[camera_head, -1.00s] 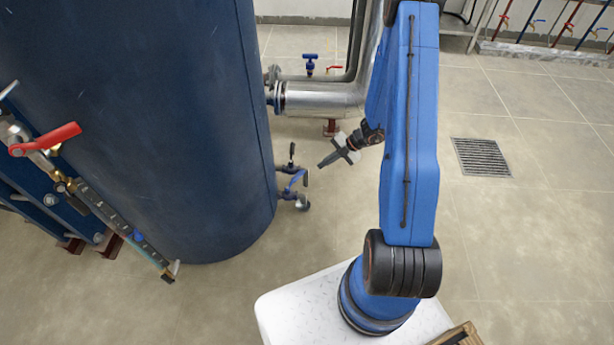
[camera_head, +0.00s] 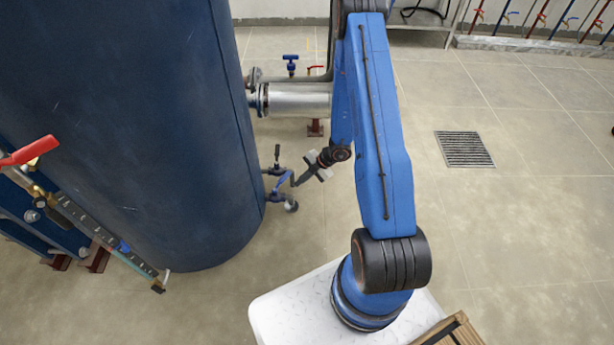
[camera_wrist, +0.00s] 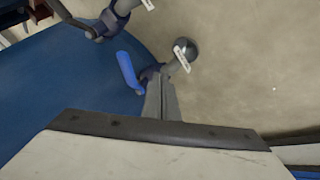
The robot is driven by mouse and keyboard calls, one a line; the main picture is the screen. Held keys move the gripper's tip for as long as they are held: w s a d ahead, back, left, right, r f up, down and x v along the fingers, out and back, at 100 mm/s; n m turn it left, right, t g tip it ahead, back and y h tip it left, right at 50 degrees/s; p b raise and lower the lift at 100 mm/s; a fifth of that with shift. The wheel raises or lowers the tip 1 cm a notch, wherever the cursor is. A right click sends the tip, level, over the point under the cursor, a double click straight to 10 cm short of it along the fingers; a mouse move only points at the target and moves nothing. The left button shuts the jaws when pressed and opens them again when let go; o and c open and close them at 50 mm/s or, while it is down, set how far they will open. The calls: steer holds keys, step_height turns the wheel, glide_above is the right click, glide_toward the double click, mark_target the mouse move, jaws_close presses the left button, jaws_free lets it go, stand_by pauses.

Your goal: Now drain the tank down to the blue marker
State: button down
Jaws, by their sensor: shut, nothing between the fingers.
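The tank (camera_head: 150,130) is a tall dark blue cylinder at the left of the head view. Low on its right side are two small pipe outlets with valves. The nearer valve (camera_head: 279,195) has a blue lever (camera_wrist: 127,70), and its pipe end carries a white tag (camera_wrist: 182,57). The farther valve has a dark lever (camera_head: 277,152). My gripper (camera_head: 298,181) is shut and empty, with its fingertips close to the blue lever; contact cannot be told. A blue marker (camera_head: 124,246) sits on the slanted level gauge (camera_head: 100,235) at the tank's left. The liquid level is not readable.
A red-handled valve (camera_head: 30,150) stands above the gauge. A silver pipe (camera_head: 300,98) leaves the tank behind my gripper. A floor drain grate (camera_head: 464,149) lies to the right.

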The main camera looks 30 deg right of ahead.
mark_target(281, 181)
steer(key=shift+w+a+r, duration=0.1)
steer(key=shift+w+a, duration=0.35)
steer(key=shift+w, duration=0.45)
steer(key=shift+w+a, duration=0.4)
steer(key=shift+w, duration=0.45)
steer(key=shift+d, duration=0.1)
